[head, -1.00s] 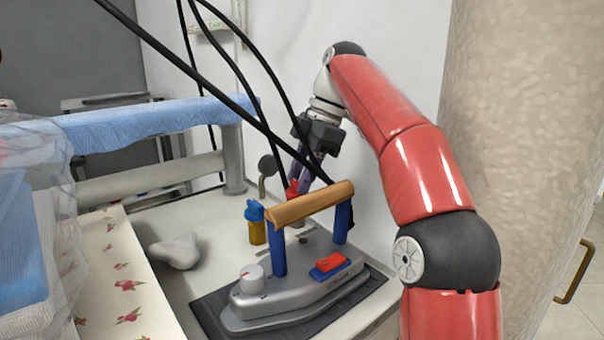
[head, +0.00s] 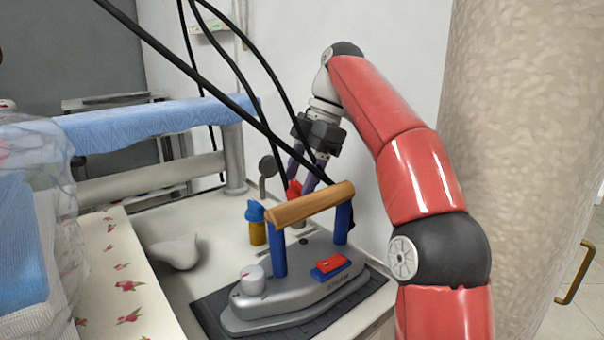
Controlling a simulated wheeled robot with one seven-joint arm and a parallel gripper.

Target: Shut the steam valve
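A small red part (head: 294,190), which looks like the steam valve's handle, stands on the pale table behind the iron's wooden grip. The grip and cables partly hide its surroundings. My gripper (head: 302,182) points down at it from above, with its two purple fingers spread apart. The red part shows close to the left fingertip and seems to lie in the gap between the fingers. I cannot tell whether a finger touches it.
A steam iron (head: 300,285) with a wooden grip rests on a dark mat (head: 215,318) in front. A yellow bottle with a blue top (head: 257,228) stands left of the red part. Black cables (head: 268,75) hang across. A wall is close behind.

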